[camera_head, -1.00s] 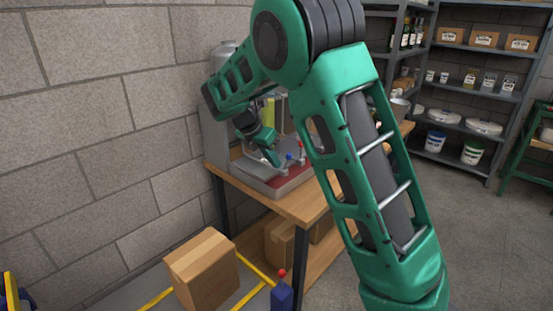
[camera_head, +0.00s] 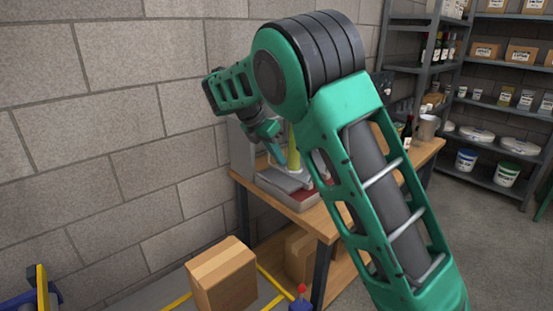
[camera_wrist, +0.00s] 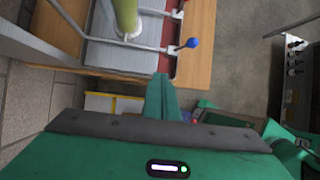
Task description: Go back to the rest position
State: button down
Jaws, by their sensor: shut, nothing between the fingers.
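My gripper (camera_head: 279,160) is at the end of my raised, folded green arm in the head view. It is in front of the grey machine on the wooden bench, and my arm hides part of that machine. In the wrist view my gripper (camera_wrist: 162,100) shows its green fingers together with nothing between them. A blue-knobbed lever (camera_wrist: 190,43) of the machine is just beyond the fingertips there. I cannot tell the exact gap between them.
The wooden bench (camera_head: 420,158) bears the machine (camera_head: 296,180), a dark bottle (camera_head: 407,132) and a grey pot (camera_head: 428,127). A cardboard box (camera_head: 222,278) stands lower in front, near yellow floor lines. A block wall (camera_head: 100,120) is at left. Metal shelves (camera_head: 490,100) stand at right, beside open floor.

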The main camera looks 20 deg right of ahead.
jog(key=s+d+r+m+g+y, duration=0.1)
jog(key=s+d+m+y, duration=0.1)
jog(key=s+d+m, duration=0.65)
jog(key=s+d+r+m+g+y, duration=0.1)
jog(key=s+d+m, duration=0.5)
jog(key=s+d, duration=0.5)
jog(key=s+a+f+m+y, duration=0.1)
jog(key=s+a+f+m, duration=0.1)
jog(key=s+m, duration=0.5)
jog(key=s+a+f+m+y, duration=0.2)
jog(key=s+m, duration=0.6)
jog(key=s, duration=1.1)
notch_tip(320, 180, down, 2)
jog(key=shift+s+t, duration=0.2)
jog(key=shift+t, duration=0.1)
jog(key=shift+d, duration=0.1)
